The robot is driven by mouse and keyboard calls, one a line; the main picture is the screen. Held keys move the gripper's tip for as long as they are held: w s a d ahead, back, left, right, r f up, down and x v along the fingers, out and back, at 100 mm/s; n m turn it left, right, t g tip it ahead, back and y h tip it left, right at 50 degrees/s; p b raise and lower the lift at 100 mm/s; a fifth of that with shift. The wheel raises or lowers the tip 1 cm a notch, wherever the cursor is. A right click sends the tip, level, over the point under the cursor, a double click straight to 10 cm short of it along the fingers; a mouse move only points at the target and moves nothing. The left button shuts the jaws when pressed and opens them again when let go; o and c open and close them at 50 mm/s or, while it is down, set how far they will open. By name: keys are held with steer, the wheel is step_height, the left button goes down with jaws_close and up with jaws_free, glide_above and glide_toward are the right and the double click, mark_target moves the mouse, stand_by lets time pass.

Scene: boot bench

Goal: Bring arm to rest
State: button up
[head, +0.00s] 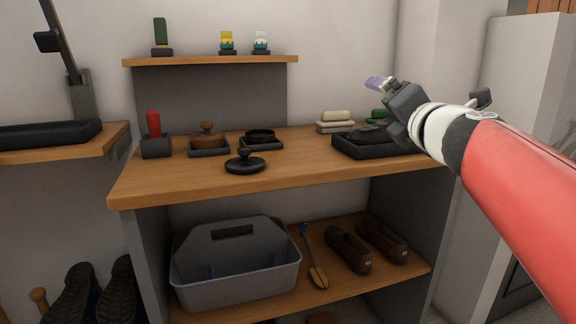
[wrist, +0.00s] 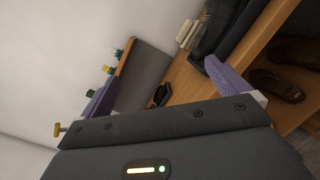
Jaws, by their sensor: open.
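My gripper (head: 379,83) is at the right of the head view, raised above the bench top (head: 290,165) and in front of the wall. Its purple fingertips point to the left. In the wrist view my gripper (wrist: 160,90) shows its two purple fingers wide apart, with nothing between them close by. The gripper is open and empty. My arm reaches in from the right edge. It covers part of a black tray (head: 350,149) with a dark item in it at the right of the bench top.
A black knobbed disc (head: 246,164) lies at the bench's front. Behind stand a red-topped item (head: 154,124), a brown brush (head: 207,138) and a round black tin (head: 260,136). A wall shelf (head: 210,61) holds small items. Below are a grey caddy (head: 235,275) and brown shoes (head: 348,250).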

steer(key=s+d+f+m+g+h, duration=0.45)
steer(key=s+f+m+h, duration=0.35)
steer(key=f+m, duration=0.75)
steer(key=s+a+f+m+g+y, duration=0.3)
steer(key=s+f+m, duration=0.3)
steer(key=s+f, duration=0.2)
steer(key=s+a+f+m+g+y, duration=0.2)
steer(key=s+a+f+m+g, duration=0.3)
steer(key=s+f, duration=0.4)
steer(key=shift+f+m+y, duration=0.4)
steer(key=shift+f+m, duration=0.25)
steer(key=shift+f, duration=0.05)
